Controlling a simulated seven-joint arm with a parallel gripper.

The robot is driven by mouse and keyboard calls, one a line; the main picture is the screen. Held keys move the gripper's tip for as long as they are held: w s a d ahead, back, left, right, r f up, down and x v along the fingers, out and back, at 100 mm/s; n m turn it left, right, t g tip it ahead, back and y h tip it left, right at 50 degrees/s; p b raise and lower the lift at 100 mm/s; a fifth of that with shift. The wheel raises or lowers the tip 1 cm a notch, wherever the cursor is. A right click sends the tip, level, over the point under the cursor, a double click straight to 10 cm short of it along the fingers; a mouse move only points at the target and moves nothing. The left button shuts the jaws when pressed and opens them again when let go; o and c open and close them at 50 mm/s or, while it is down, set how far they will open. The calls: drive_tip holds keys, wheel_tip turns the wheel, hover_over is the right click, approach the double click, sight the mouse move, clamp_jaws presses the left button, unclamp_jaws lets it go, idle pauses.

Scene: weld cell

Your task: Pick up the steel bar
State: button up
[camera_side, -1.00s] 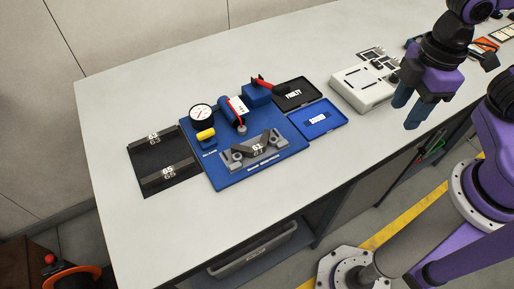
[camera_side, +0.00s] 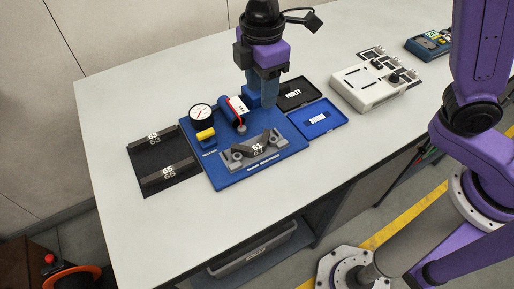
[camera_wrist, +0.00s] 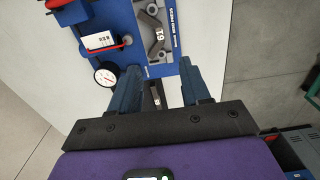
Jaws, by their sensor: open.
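My gripper (camera_side: 263,88) is open and empty, above the back right of the blue bend press (camera_side: 220,177). A dark steel bar marked 61 (camera_side: 257,148) lies across the grey supports of the press and looks bent. It also shows near the top of the wrist view (camera_wrist: 155,38), beyond my fingertips. Two more bars, marked 63 (camera_side: 153,139) and 65 (camera_side: 167,174), lie on a black mat (camera_side: 146,159) left of the press. In the wrist view, part of a dark bar (camera_wrist: 156,94) shows between my open fingers (camera_wrist: 160,88), apart from them.
The front left table is clear.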

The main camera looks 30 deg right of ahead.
hover_over(257, 147)
drive_tip(key=f, duration=1.2)
drive_tip(key=shift+w+d+f, duration=0.1)
drive_tip(key=shift+w+d, duration=0.05)
drive_tip(key=shift+d, duration=0.05)
drive_tip(key=shift+a+f, duration=0.15)
drive_tip(key=shift+f, duration=2.55)
clamp_jaws()
